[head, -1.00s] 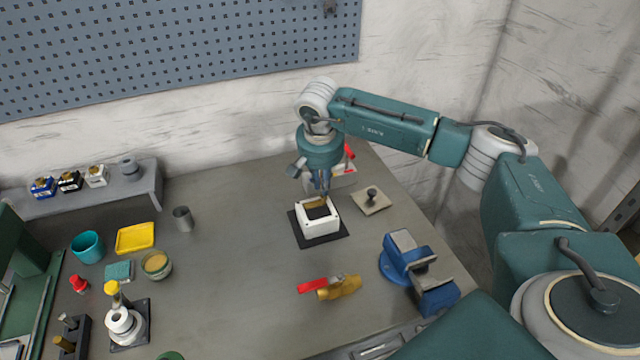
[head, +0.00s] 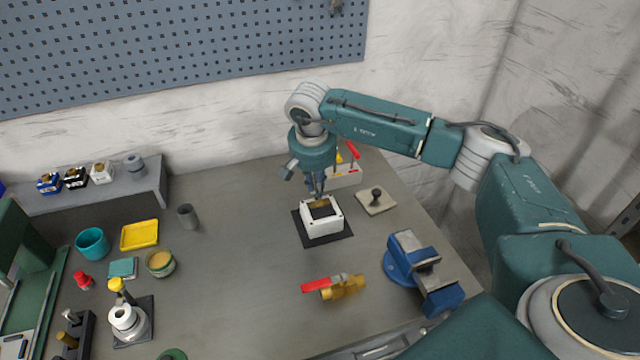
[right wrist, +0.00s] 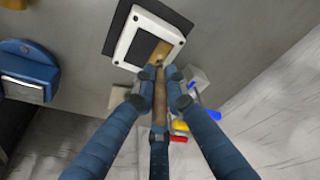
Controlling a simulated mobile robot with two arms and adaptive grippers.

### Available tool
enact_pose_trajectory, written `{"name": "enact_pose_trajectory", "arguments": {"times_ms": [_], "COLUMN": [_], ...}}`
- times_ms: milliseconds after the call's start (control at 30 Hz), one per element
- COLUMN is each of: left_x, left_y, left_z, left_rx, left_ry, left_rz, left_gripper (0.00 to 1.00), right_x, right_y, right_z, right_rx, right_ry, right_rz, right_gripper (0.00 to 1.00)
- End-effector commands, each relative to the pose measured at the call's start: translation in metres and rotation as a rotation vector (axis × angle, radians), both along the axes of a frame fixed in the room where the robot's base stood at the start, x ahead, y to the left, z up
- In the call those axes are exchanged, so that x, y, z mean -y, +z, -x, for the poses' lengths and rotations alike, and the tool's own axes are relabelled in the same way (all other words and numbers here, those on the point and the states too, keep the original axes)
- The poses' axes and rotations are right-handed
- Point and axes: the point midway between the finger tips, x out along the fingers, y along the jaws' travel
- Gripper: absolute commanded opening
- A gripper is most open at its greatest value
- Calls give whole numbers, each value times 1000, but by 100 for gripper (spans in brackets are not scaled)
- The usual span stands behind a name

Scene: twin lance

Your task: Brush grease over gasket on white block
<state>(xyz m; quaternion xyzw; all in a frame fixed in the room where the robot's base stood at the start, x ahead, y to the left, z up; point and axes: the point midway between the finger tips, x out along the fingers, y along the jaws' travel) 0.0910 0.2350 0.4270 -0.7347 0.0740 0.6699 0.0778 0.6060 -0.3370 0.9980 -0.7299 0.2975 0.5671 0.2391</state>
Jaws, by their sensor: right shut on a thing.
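The white block (head: 323,222) sits on a black mat (head: 309,242) near the middle of the table. The dark gasket (head: 325,213) lies on its top face. My right gripper (head: 319,190) is above the block's far edge, shut on a brush with a tan handle (right wrist: 160,98). The brush's tan head (head: 320,204) is over the far part of the gasket; whether it touches cannot be told. The right wrist view also shows the white block (right wrist: 124,46) and gasket (right wrist: 142,46). A pot with tan contents (head: 160,262) stands at the left. My left gripper is out of view.
A blue vise (head: 412,262) and a brass valve with a red handle (head: 340,288) are right and front of the block. A plate with a knob (head: 376,200) lies to its right. A yellow tray (head: 139,235) and teal cup (head: 92,243) are at left.

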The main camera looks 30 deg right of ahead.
Motion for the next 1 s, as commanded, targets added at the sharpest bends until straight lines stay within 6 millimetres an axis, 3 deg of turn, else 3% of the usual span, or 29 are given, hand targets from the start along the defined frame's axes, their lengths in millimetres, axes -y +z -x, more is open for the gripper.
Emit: {"name": "enact_pose_trajectory", "arguments": {"times_ms": [1000], "left_x": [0], "left_y": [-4], "left_z": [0], "left_rx": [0], "left_ry": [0], "left_rz": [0], "left_gripper": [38], "right_x": [-26], "right_y": [0], "right_z": [0], "right_rx": [0], "right_ry": [2], "right_rz": [0], "right_gripper": [0]}}
